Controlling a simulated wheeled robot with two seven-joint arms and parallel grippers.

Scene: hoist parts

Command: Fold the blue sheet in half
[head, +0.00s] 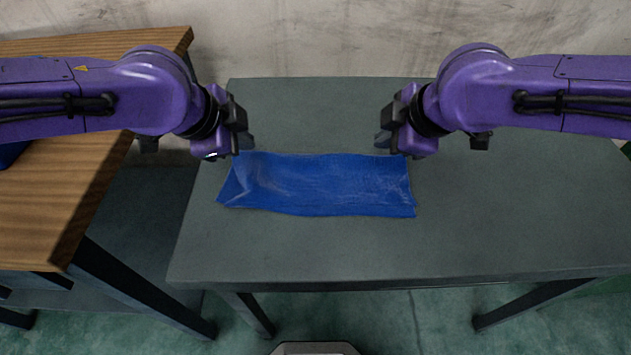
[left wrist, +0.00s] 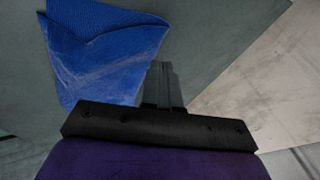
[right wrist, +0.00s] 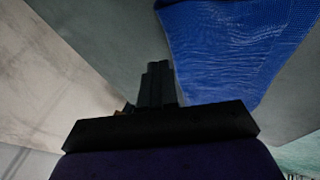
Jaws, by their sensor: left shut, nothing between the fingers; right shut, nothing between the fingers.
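The blue sheet (head: 320,185) lies on the grey table as a wide, short strip with slightly rumpled edges. At its left end a corner looks turned or creased, and a fold edge shows there in the left wrist view (left wrist: 100,50). My left gripper (head: 247,143) is shut and empty just beyond the sheet's far left corner. My right gripper (head: 383,141) is shut and empty just beyond its far right corner. The sheet also shows in the right wrist view (right wrist: 230,45), beside the shut fingers. I cannot tell whether either gripper touches the cloth.
The grey table (head: 520,220) is clear to the right of the sheet and along its front. A wooden table (head: 60,200) stands at the left with a blue object (head: 10,153) on it, partly hidden by my arm. A concrete wall (head: 330,35) is behind.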

